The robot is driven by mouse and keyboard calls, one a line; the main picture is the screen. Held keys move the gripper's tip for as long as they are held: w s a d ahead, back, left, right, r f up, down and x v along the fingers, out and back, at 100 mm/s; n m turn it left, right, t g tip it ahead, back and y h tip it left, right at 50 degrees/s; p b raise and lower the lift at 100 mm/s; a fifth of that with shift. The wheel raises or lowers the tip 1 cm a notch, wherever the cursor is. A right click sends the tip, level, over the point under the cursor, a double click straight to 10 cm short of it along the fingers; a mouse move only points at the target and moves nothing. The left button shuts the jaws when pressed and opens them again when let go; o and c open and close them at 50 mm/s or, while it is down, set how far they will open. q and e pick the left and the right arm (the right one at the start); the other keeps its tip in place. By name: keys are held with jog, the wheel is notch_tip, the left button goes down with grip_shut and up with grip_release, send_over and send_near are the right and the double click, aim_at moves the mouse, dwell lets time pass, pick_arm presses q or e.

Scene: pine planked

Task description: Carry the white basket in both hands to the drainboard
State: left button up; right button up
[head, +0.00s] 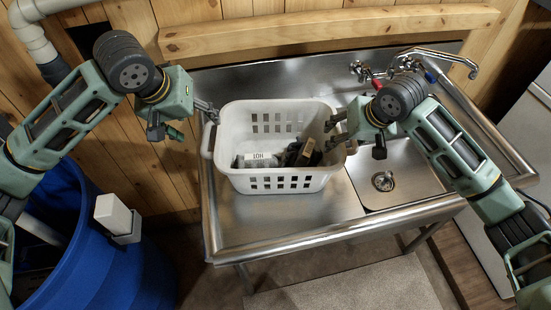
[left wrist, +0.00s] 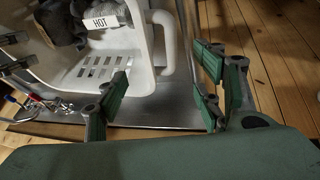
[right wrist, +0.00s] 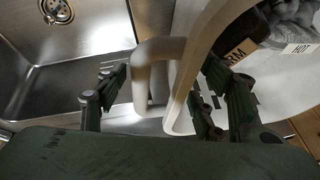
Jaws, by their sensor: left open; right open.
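The white basket (head: 275,182) stands upright on the drainboard (head: 240,212), the flat left part of the steel sink unit. Dark and grey cloth lies inside, with a "HOT" label and a second label partly hidden. My left gripper (head: 207,111) is open at the basket's left side. In the left wrist view the left handle (left wrist: 169,45) shows between its spread fingers, apart from them. My right gripper (head: 336,131) is open at the right side. In the right wrist view the right handle (right wrist: 150,70) lies between its open fingers; contact is unclear.
The sink bowl (head: 400,175) with its drain is right of the basket. A tap (head: 440,57) stands at the back right. A blue barrel (head: 110,250) stands at lower left, with a white block (head: 115,214) at its rim. A grey mat (head: 350,290) lies in front.

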pick_arm(q)
jog(key=shift+s+a+r, duration=0.1)
jog(key=shift+s+r, duration=0.15)
jog(key=shift+r, duration=0.35)
pick_arm(e)
jog(key=v, duration=1.2)
